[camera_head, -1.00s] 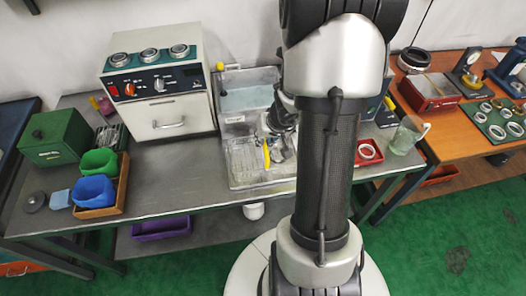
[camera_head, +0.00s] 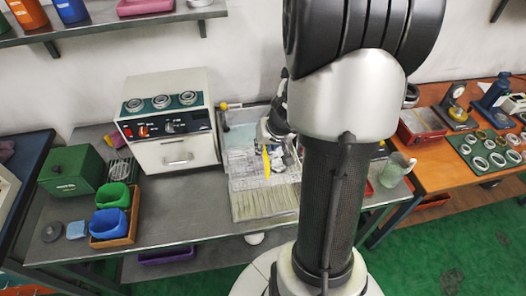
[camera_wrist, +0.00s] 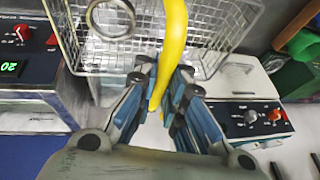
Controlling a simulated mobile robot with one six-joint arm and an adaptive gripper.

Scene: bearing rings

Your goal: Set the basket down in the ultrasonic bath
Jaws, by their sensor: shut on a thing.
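My gripper (camera_wrist: 168,95) is shut on the yellow handle (camera_wrist: 173,40) of the wire basket (camera_wrist: 210,28). In the wrist view the basket's mesh fills the upper part, and a metal ring (camera_wrist: 110,34) shows there. In the head view the yellow handle (camera_head: 266,160) and pale mesh (camera_head: 243,162) show over the back of the clear tray unit, left of my arm. My arm hides part of the basket. A unit with a green "20" display (camera_wrist: 10,68) and red knob is at the left of the wrist view. I cannot tell surely whether it is the ultrasonic bath.
A white machine (camera_head: 176,155) with several rings on top stands left of the clear tray unit (camera_head: 262,205). Blue and green bins (camera_head: 108,222) sit further left. A glass jug (camera_head: 396,168) stands right of my arm. A shelf (camera_head: 110,22) hangs above.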

